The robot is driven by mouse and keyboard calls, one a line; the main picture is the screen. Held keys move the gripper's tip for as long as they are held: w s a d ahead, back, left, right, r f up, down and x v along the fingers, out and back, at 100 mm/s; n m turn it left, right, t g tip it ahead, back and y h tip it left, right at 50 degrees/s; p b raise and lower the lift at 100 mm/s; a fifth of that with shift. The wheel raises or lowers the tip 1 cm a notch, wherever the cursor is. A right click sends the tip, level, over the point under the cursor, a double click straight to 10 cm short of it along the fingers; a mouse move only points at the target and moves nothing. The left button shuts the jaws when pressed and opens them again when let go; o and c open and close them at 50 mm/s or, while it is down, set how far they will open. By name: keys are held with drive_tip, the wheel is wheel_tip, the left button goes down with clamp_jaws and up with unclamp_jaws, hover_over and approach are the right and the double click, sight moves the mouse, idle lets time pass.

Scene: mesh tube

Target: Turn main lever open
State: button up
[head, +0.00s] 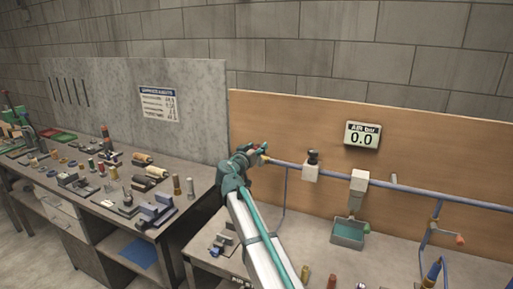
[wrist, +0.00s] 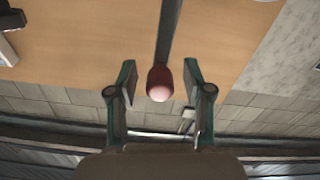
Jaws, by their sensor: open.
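In the wrist view, a dark bar, apparently the main lever (wrist: 168,35), ends in a dark red knob (wrist: 160,82) with a pale pink end. My gripper (wrist: 160,74) is open, with one green finger on each side of the knob and a visible gap on both sides. In the head view, my gripper (head: 263,150) is at the left end of the blue pipe (head: 335,174), by a small brass-coloured fitting (head: 265,159). My gripper and arm hide the lever there.
The pipe runs along a wooden backboard (head: 300,120). An "AIR bar" display (head: 362,135) reads 0.0. A bench with many small parts (head: 110,195) stands at left.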

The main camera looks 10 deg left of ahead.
clamp_jaws()
